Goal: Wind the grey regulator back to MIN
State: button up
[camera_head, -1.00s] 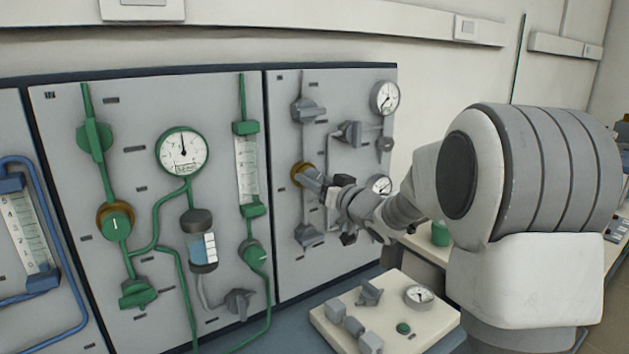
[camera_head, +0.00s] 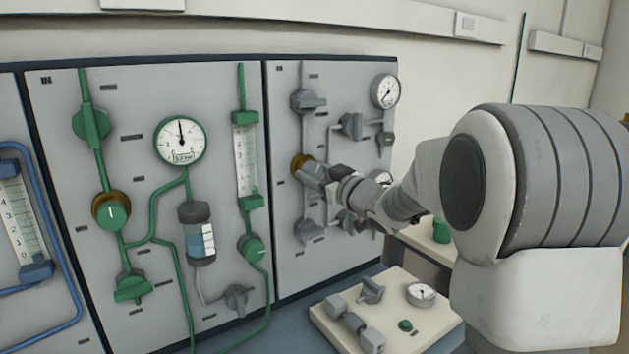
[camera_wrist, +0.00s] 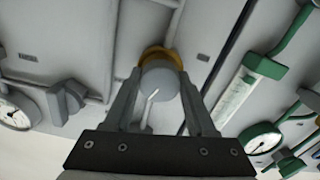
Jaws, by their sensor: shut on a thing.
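The grey regulator is a round grey knob with a brass-coloured collar on the right-hand grey panel (camera_head: 285,235). In the head view its collar (camera_head: 301,164) shows beside my gripper (camera_head: 322,178), which covers much of the knob. In the wrist view the grey regulator (camera_wrist: 158,84) sits between the two fingers of my gripper (camera_wrist: 157,95), with a white pointer line slanting on its face. My gripper is shut on it, a finger on each side. I cannot read a MIN mark.
Grey valves (camera_head: 308,101) and a gauge (camera_head: 385,91) surround the regulator closely. The green-piped panel (camera_head: 70,180) stands to the left. A cream box (camera_head: 400,345) with knobs and a small gauge sits on the bench below.

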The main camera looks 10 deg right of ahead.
jog(key=n+b, duration=0.3)
jog(key=n, duration=0.2)
jog(key=shift+f+n+b, duration=0.15)
jog(key=shift+n+b, duration=0.25)
jog(key=n+b, duration=0.4)
jog(key=n, duration=0.2)
jog(key=n+b, duration=0.4)
jog(key=n, duration=0.2)
jog(key=shift+n, duration=0.3)
jog(key=n+b, duration=0.1)
jog(key=n, duration=0.3)
jog(key=shift+b, duration=0.3)
jog(key=o, duration=1.4)
jog(key=shift+c, duration=0.2)
